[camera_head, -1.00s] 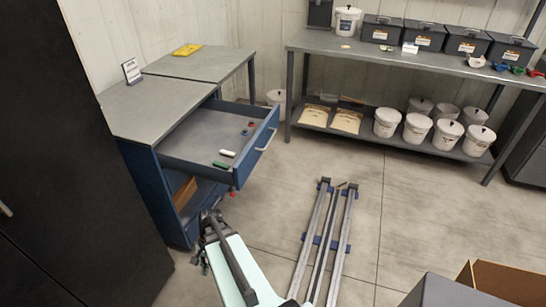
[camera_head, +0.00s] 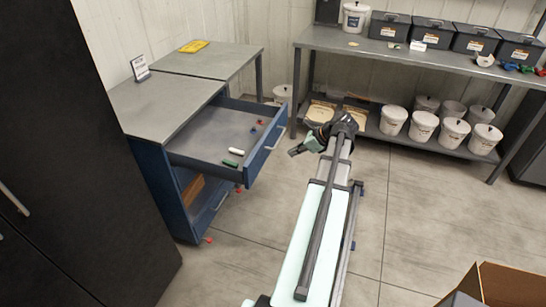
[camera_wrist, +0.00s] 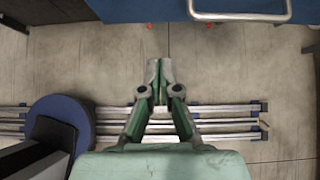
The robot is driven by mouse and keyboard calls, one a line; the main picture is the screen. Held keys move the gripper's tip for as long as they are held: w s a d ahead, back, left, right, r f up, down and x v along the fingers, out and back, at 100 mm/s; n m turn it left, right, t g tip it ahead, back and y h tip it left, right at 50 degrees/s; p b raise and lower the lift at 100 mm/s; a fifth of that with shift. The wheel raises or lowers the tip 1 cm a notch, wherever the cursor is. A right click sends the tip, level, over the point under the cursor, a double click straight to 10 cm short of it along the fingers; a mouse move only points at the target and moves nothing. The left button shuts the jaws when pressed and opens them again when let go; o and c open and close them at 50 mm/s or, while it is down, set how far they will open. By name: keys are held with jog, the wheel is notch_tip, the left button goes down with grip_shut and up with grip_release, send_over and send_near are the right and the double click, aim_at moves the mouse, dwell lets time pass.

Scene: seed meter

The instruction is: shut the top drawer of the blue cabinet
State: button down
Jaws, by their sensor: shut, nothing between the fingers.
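The blue cabinet (camera_head: 160,185) stands at the left under a grey worktop (camera_head: 160,105). Its top drawer (camera_head: 262,158) is pulled far out, with a pale bar handle (camera_head: 276,140) on its front. Small green, white, red and blue items lie inside. My gripper (camera_head: 293,151) is shut and empty, to the right of the drawer front and apart from it. In the wrist view the gripper's fingertips (camera_wrist: 158,66) point at the floor strip before a blue front (camera_wrist: 165,10), with its handle (camera_wrist: 240,17) at the top right.
Below the top drawer, a lower compartment holds a brown item (camera_head: 193,190). A dark cupboard (camera_head: 60,150) fills the left side. A grey bench (camera_head: 400,57) with white buckets (camera_head: 422,126) stands at the back. An open cardboard box (camera_head: 510,285) is at the lower right. Floor before the cabinet is clear.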

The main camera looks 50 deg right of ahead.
aim_at(261, 161)
jog(key=shift+w+a+r+p+x, duration=0.1)
jog(key=shift+w+r+p+x, duration=0.2)
jog(key=shift+x, duration=1.8)
jog(key=shift+w+a+r+p+x, duration=0.15)
jog(key=shift+w+r+x, duration=0.25)
jog(key=shift+x, duration=1.7)
jog(key=shift+w+d+r+p+x, duration=0.1)
jog(key=shift+w+r+p+x, duration=0.25)
jog(key=shift+x, duration=1.7)
jog(key=shift+w, duration=0.15)
